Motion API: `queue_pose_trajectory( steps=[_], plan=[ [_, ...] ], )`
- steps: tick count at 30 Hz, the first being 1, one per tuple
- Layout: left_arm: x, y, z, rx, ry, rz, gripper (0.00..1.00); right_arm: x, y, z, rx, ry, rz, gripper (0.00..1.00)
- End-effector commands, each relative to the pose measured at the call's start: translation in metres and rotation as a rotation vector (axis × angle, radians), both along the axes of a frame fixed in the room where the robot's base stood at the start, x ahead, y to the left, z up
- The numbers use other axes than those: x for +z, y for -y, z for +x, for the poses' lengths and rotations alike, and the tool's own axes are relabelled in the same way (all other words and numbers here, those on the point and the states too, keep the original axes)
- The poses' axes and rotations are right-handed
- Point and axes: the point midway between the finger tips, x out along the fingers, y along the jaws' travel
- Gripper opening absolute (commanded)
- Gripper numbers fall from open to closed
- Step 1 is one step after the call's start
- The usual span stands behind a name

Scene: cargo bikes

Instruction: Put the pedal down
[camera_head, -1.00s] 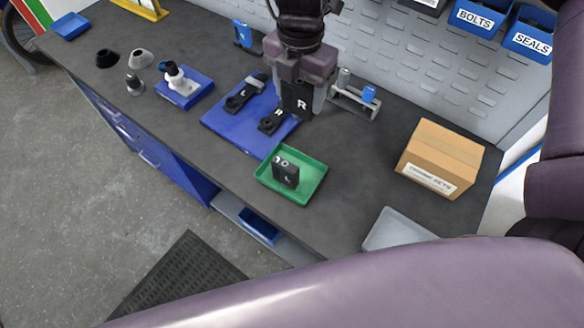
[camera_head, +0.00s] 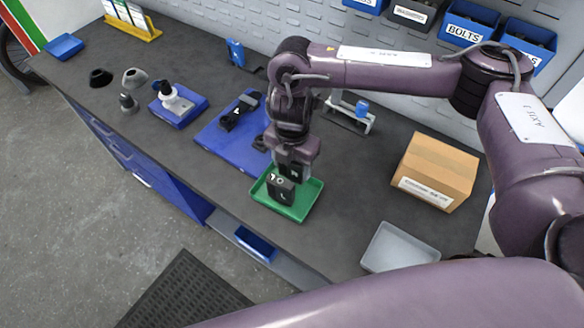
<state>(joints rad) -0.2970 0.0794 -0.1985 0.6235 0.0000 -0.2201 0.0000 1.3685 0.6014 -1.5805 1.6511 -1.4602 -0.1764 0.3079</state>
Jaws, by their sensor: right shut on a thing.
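A black pedal (camera_head: 280,191), marked with a white L, stands in the green tray (camera_head: 307,205) near the front of the bench. My right gripper (camera_head: 288,177) points down over the tray with its jaws at the top of this pedal, shut on it. The gripper hides part of the pedal and of the tray's back. Whether the pedal's underside touches the tray floor cannot be told. My left gripper is not in view.
A blue mat (camera_head: 215,138) with dark parts lies left of the tray, partly behind my arm. A cardboard box (camera_head: 436,168) and a grey tray (camera_head: 398,248) stand right. A small rack (camera_head: 348,114) stands behind. Bench space right of the green tray is clear.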

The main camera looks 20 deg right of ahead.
Motion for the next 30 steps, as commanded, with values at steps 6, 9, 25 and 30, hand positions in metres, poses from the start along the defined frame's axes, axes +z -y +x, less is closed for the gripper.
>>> queue_pose_trajectory(
  steps=[6,9,25,30],
  plan=[
    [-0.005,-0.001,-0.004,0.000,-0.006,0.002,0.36,-0.023,0.000,0.000,0.000,-0.001,0.001,0.35],
    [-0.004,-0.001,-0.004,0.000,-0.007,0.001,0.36,-0.022,0.000,0.000,0.000,0.001,0.001,0.35],
    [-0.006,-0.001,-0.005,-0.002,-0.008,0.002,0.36,-0.025,0.000,0.000,0.000,-0.001,0.001,0.83],
    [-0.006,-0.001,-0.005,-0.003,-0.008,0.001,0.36,-0.025,0.000,0.000,0.000,-0.001,0.001,0.83]
  ],
)
